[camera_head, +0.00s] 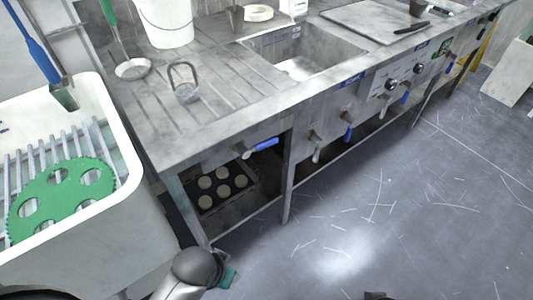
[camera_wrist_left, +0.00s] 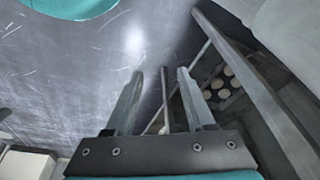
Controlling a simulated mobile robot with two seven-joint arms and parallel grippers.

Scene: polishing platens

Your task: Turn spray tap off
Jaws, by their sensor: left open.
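Several taps stick out along the front of the steel bench (camera_head: 224,138); which one is the spray tap cannot be told, as the labels are too small to read. One blue-lever tap (camera_head: 262,145) is at the near left end, its lever sideways. A second blue-lever tap (camera_head: 348,132) hangs down further right, beside a grey-handled tap (camera_head: 315,142). Another blue-lever tap (camera_head: 405,97) is further along. My left gripper (camera_wrist_left: 160,72) is open and empty in the left wrist view, apart from any tap. In the head view only part of my left arm shows, at the bottom.
A white tub (camera_head: 130,180) with a green holed disc (camera_head: 62,196) stands at the left. A sink (camera_head: 295,52), a white bucket (camera_head: 165,22) and a metal weight (camera_head: 186,90) are on the bench. A dark tray of round pieces (camera_head: 207,204) sits below. The floor (camera_head: 400,210) in front is clear.

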